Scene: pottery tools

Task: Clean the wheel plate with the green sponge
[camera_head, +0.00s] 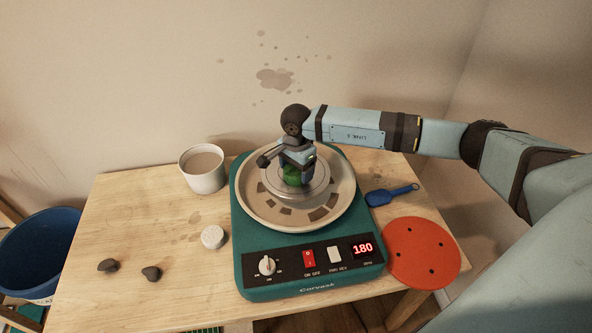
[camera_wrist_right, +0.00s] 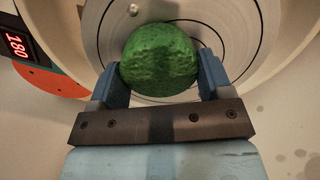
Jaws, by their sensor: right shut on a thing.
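The green sponge (camera_head: 292,177) is between the fingers of my right gripper (camera_head: 296,172), over the middle of the wheel plate (camera_head: 318,190). In the right wrist view the round green sponge (camera_wrist_right: 160,59) is held between both blue fingers of my right gripper (camera_wrist_right: 160,80), with the grey wheel plate (camera_wrist_right: 222,25) behind it. The sponge appears to be at or just above the plate; I cannot tell if they touch. The plate sits in a beige splash pan (camera_head: 262,212) with brown smudges. My left gripper is not in view.
The teal wheel base (camera_head: 255,272) has a red switch and a display reading 180. A cup (camera_head: 203,180), a white sponge-like disc (camera_head: 213,237), two dark lumps (camera_head: 151,273), a blue scoop (camera_head: 384,197) and a red bat (camera_head: 422,262) surround it. A blue bucket (camera_head: 38,262) stands left.

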